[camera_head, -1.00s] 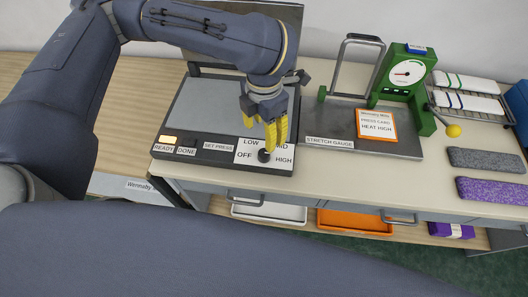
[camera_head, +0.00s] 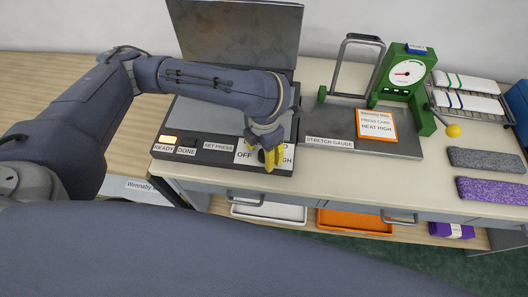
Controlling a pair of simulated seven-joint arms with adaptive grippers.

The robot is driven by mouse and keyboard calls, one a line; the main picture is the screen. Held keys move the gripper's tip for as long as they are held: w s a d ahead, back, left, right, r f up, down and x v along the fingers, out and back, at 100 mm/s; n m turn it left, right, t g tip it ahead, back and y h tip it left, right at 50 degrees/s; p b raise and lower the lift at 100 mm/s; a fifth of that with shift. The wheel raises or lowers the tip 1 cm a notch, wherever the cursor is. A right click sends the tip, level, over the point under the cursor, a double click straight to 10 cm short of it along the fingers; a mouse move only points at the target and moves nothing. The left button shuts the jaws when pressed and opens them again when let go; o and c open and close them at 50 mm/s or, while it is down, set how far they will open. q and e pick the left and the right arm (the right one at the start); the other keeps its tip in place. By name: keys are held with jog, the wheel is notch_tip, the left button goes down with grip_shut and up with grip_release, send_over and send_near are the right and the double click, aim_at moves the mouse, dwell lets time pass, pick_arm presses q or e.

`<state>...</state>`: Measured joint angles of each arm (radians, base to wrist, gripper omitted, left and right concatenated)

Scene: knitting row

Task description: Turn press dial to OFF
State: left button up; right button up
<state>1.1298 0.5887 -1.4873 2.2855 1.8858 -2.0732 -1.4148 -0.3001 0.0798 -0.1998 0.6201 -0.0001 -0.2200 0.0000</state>
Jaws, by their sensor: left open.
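The press (camera_head: 205,118) is a dark flat unit with its lid (camera_head: 235,35) raised behind it. The LOW and MID labels are mostly hidden by my gripper. My left gripper (camera_head: 270,162) has yellow fingers and points down at the dial. The fingers are apart, with the dark knob showing beside or between them; I cannot tell whether they touch it. Which label the dial points at is hidden. My right gripper is out of view.
A green stretch gauge (camera_head: 400,85) with an orange-edged card (camera_head: 376,124) stands close on the right. Grey (camera_head: 486,159) and purple (camera_head: 490,190) knitted pieces lie at the far right.

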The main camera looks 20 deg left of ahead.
pick_arm(q)
jog(key=shift+f, duration=0.2)
jog(key=shift+c, duration=0.5)
grip_shut()
